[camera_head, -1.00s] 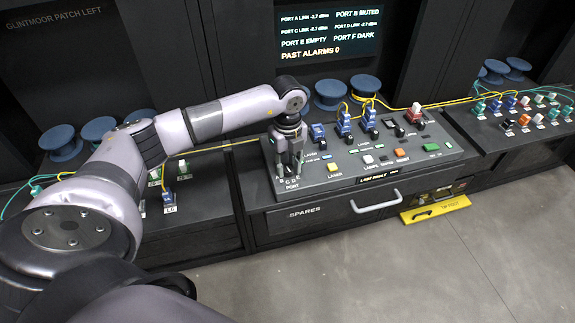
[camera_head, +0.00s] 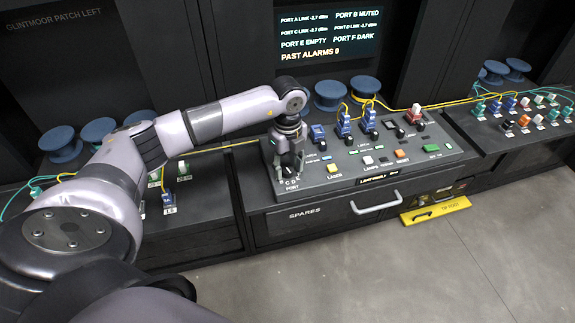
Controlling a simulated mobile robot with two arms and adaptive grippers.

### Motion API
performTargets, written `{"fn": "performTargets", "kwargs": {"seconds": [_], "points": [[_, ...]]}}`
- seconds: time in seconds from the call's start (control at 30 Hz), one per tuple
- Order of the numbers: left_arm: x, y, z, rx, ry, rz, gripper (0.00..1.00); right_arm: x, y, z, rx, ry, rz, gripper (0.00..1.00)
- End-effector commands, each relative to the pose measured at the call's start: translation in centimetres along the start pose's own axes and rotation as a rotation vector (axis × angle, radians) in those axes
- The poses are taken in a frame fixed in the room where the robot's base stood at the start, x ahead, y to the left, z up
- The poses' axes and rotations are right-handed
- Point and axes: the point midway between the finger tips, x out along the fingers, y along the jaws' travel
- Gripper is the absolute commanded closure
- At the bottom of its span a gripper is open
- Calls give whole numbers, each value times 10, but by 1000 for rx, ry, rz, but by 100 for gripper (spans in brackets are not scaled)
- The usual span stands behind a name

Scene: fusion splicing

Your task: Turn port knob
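The port knob's place is at the left end of the sloped grey console (camera_head: 320,183), above the "PORT" label with its position letters. My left gripper (camera_head: 289,172) points down there, its dark fingertips low at the panel and close together. The knob itself is hidden by the fingers, so I cannot tell whether they grip it or only stand around it. A screen (camera_head: 331,36) above reads "PORT B MUTED", "PORT E EMPTY", "PORT F DARK" and "PAST ALARMS 0". My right gripper is not in view.
A drawer handle (camera_head: 376,204) juts out below. Blue spools (camera_head: 331,95) stand behind.

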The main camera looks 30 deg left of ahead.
Motion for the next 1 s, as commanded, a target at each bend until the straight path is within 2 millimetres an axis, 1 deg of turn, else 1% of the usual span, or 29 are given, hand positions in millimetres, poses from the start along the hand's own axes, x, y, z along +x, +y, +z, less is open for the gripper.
{"fn": "performTargets", "kwargs": {"seconds": [0.1, 0.33, 0.47, 0.57, 0.8, 0.9, 1.0], "points": [[0, 0, 0, 0, 0, 1, 51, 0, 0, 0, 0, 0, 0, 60], [0, 0, 0, 0, 1, 2, 51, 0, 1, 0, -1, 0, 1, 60], [-7, 0, 0, 0, 0, -1, 51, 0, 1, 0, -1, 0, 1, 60], [-22, -1, 0, 1, 1, -3, 51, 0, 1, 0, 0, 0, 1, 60], [-73, -1, 0, 1, -1, -4, 51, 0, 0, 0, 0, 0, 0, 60], [-92, 0, 0, 0, -1, -2, 51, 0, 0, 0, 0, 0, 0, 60], [-106, 0, 0, 0, 0, -1, 51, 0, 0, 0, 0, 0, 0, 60]]}}
